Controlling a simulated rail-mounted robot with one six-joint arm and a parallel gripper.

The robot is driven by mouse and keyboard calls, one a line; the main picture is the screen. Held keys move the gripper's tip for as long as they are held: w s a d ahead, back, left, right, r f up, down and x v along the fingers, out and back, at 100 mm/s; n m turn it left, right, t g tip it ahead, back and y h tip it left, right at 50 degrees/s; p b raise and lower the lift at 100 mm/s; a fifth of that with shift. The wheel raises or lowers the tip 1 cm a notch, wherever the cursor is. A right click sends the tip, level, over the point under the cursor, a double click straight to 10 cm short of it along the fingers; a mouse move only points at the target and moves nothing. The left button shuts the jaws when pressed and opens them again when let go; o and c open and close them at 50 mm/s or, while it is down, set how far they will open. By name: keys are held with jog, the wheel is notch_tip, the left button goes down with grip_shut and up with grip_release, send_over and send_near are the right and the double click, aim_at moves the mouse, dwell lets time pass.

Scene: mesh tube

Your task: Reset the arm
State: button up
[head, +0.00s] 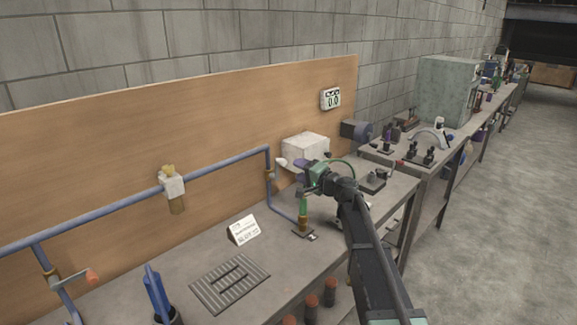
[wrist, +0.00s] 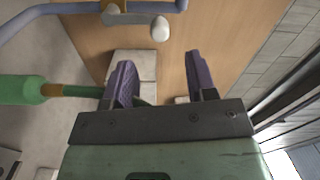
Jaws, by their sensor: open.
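My gripper (wrist: 160,85) shows in the wrist view with its two purple fingers spread apart and nothing between them. In the head view my gripper (head: 296,165) is over the bench at the right end of the blue pipe, in front of a white box. A green tube (head: 303,208) stands upright on a brass fitting (head: 302,228) below my gripper. In the wrist view the green tube (wrist: 22,90) lies to the left of the fingers, apart from them. My arm partly hides the bench behind it.
A blue pipe (head: 130,199) runs along the wooden board. A white box (head: 306,147) stands behind my gripper. A folded white card (head: 244,229) and a grey slotted mat (head: 230,283) are on the bench. The right-hand floor is clear.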

jog(key=shift+v, duration=1.25)
jog(key=s+a+f+n+g+h, duration=0.1)
jog(key=s+f+n+g, duration=0.3)
jog(key=s, duration=0.3)
jog(key=s+a+f+n+g+h, duration=0.1)
jog(key=s+f+g+h, duration=0.1)
jog(key=s+f+g, duration=0.35)
jog(key=s+d+f+g+h, duration=0.1)
jog(key=s+d+f+h, duration=0.1)
jog(key=s, duration=0.6)
jog(key=s+d+f+n+g+h, duration=0.1)
jog(key=s+d+f+h, duration=0.2)
jog(key=s, duration=0.5)
jog(key=s+d+f+n+g+h, duration=0.1)
jog(key=s+d+f+h, duration=0.1)
jog(key=s, duration=0.7)
jog(key=shift+d+f+g+h, duration=0.35)
jog(key=shift+d+h, duration=0.55)
jog(key=shift+h, duration=0.2)
jog(key=shift+s, duration=0.15)
